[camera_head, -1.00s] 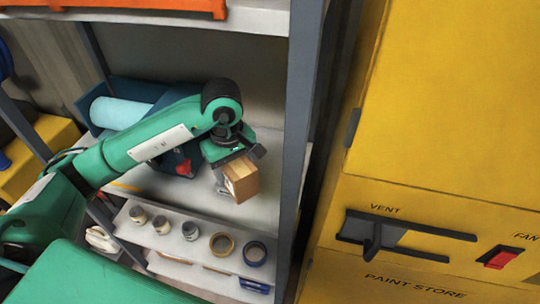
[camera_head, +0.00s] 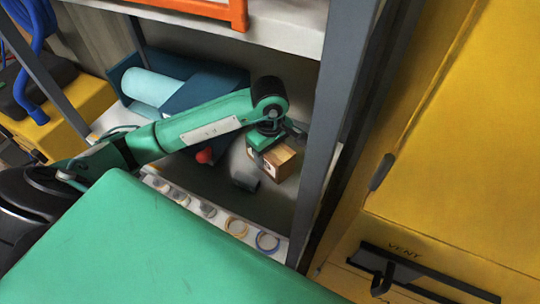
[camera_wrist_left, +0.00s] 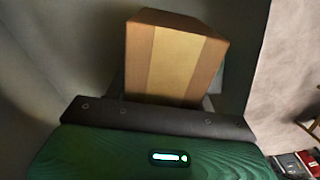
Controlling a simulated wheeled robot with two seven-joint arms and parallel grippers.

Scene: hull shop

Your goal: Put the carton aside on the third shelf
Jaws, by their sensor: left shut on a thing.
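The carton (camera_head: 284,160) is a small brown box with a paler tape band. My left gripper (camera_head: 262,150) reaches in from the left and is shut on it, inside a grey-framed shelf unit (camera_head: 330,130). In the left wrist view the carton (camera_wrist_left: 175,58) stands out beyond the dark gripper bar (camera_wrist_left: 160,120), and the fingers are mostly hidden. The carton is over the back right part of a shelf. I cannot tell whether it touches the shelf surface. My right gripper is not in view.
A blue bin (camera_head: 215,88) with a pale blue roll (camera_head: 152,86) is left of the carton. Several small jars and tape rolls (camera_head: 267,241) line the shelf front. A small dark object (camera_head: 245,181) lies near the carton. A yellow cabinet (camera_head: 460,130) stands right of the upright.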

